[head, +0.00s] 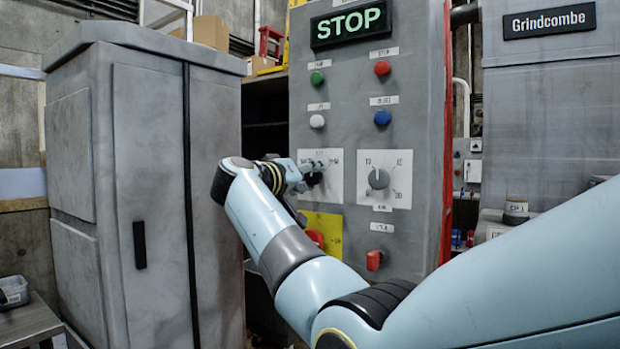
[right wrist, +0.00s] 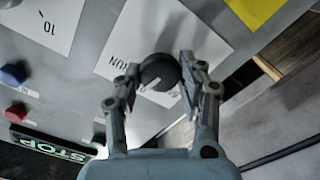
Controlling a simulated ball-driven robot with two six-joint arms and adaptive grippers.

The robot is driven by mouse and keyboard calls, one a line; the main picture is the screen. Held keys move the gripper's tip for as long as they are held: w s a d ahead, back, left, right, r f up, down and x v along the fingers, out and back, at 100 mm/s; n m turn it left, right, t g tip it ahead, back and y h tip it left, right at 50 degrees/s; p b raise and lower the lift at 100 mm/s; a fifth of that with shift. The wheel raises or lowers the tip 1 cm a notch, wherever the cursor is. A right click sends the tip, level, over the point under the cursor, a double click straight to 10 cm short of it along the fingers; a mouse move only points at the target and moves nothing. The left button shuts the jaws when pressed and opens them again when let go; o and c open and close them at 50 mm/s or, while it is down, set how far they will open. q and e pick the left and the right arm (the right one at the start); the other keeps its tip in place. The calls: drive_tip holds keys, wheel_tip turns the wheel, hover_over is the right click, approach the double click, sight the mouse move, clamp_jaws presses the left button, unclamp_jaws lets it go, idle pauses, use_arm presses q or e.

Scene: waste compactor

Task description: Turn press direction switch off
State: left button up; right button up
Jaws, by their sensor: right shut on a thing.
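The press direction switch is a dark round knob on a white label plate (head: 336,187) on the grey control panel. In the head view my right gripper (head: 308,174) is at this knob and hides part of it. In the right wrist view the black knob (right wrist: 159,72) sits between the two fingers of my right gripper (right wrist: 160,66), which is shut on it. A white line shows on the knob, and "RUN" is readable on the plate beside it. The rest of the lettering is too small or covered. My left gripper is not in view.
Right of the switch is a grey dial (head: 379,179). Above are green, red, white and blue buttons and a lit STOP sign (head: 350,24). Below are a red knob on a yellow plate (head: 331,226) and a red switch (head: 374,260). A grey cabinet (head: 150,190) stands left.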

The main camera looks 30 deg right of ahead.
drive_tip(key=shift+n, duration=1.1)
drive_tip(key=o, duration=1.1)
drive_tip(key=shift+a, duration=0.1)
drive_tip(key=v, duration=0.7)
drive_tip(key=shift+a, duration=0.2)
drive_tip(key=shift+f, duration=0.1)
